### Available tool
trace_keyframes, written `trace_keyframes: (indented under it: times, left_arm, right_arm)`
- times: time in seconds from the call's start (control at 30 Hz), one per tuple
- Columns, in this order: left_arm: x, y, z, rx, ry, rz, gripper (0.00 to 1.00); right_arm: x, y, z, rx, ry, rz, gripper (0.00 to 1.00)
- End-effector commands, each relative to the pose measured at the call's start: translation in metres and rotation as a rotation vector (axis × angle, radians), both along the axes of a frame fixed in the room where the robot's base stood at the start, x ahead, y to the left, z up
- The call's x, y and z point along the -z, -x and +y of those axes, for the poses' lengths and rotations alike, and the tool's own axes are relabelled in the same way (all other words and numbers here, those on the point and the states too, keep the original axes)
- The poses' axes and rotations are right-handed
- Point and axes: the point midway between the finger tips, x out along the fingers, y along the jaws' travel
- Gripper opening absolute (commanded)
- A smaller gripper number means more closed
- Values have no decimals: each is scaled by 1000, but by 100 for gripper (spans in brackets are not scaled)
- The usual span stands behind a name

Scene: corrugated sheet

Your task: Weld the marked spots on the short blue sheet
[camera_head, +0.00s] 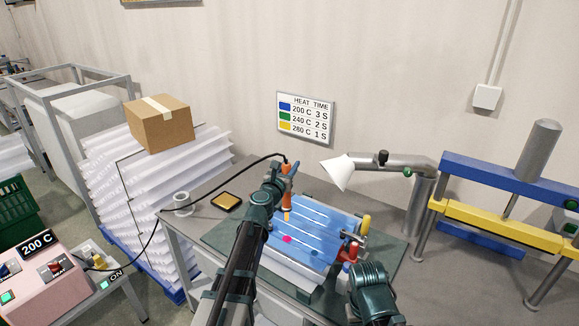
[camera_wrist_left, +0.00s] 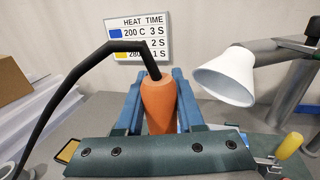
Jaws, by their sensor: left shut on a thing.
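The blue sheet (camera_head: 325,240) lies on a white block on the workbench, with a pink spot (camera_head: 287,239) and another small mark (camera_head: 312,253) on it. My left gripper (camera_head: 285,183) is shut on an orange welding tool (camera_wrist_left: 158,105) with a black cable. The tool points down over the upper left part of the sheet; I cannot tell whether its tip touches. My left arm hides the sheet's left side. My right arm (camera_head: 372,290) is at the lower right of the bench; its fingers are not clear.
A pink heater box (camera_head: 40,275) reads 200 C, beside a switch marked ON. The wall sign (camera_head: 305,117) pairs blue with 200 C, 3 S. A clamp with a red knob (camera_head: 350,250) and a white lamp-shaped hood (camera_head: 338,171) stand close to the sheet. A golden pad (camera_head: 227,201) lies left.

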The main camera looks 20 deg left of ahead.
Motion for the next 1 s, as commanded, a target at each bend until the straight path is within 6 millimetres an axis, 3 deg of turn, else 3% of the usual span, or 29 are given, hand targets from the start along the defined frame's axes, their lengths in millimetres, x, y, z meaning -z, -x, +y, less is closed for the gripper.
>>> trace_keyframes:
  times: [0.03, 0.6, 1.0]
  left_arm:
    - [10, 0, 0, 0, 0, 0, 0]
    - [75, 0, 0, 0, 0, 0, 0]
    - [86, 0, 0, 0, 0, 0, 0]
  right_arm:
    - [10, 0, 0, 0, 0, 0, 50]
    - [75, 0, 0, 0, 0, 0, 50]
    - [86, 0, 0, 0, 0, 0, 50]
